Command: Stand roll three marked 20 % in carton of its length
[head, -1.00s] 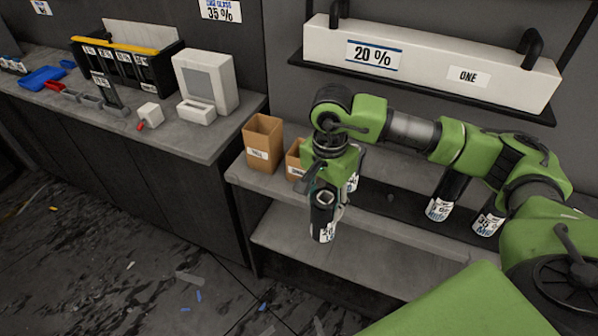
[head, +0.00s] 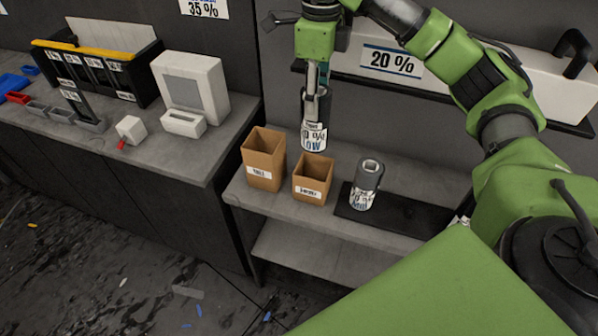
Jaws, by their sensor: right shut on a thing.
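My right gripper (head: 317,82) points down and is shut on a dark film roll (head: 314,128) with a white label, partly readable as "% LOW". The roll hangs upright above and behind the shorter open carton (head: 315,178). A taller open carton (head: 264,158) stands just left of it; both are brown with white labels too small to read surely. Another dark roll (head: 366,184) with a white label stands upright on the black mat (head: 412,214), right of the cartons. My left gripper is not in view.
The cartons and mat are on a grey shelf (head: 345,233). A long white box (head: 450,82) marked "20 %" is on a wall shelf behind. The left counter (head: 110,148) holds a white device (head: 190,88), a black rack and small bins. The mat's right part is bare.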

